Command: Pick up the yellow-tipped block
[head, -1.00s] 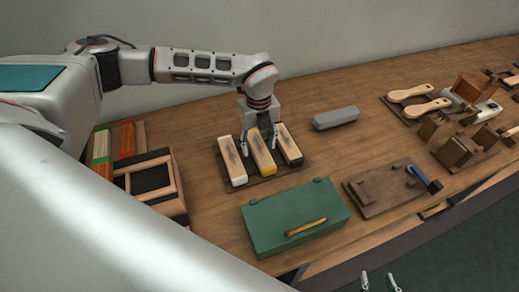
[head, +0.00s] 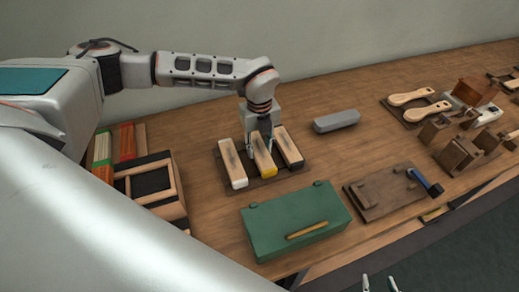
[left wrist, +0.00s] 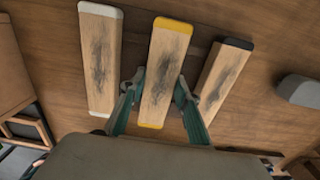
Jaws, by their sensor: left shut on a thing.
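The yellow-tipped block (head: 264,160) lies in the middle of three wooden blocks on a dark tray (head: 266,181). It also shows in the left wrist view (left wrist: 165,75), with yellow at both ends and a dark smudge on top. My left gripper (head: 260,145) is shut on it, one finger on each side; the fingers show in the left wrist view (left wrist: 158,98). The block still appears to lie level with its neighbours. The white-tipped block (head: 232,163) is to its left and the black-tipped block (head: 289,147) to its right. My right gripper (head: 379,284) shows only as fingertips at the bottom edge, apart and empty.
A green box (head: 296,222) stands in front of the tray. A grey block (head: 336,121) lies to the right, and a black-and-wood case (head: 150,185) stands to the left. Brush handles (head: 412,96) and brown fixtures (head: 460,156) are further right.

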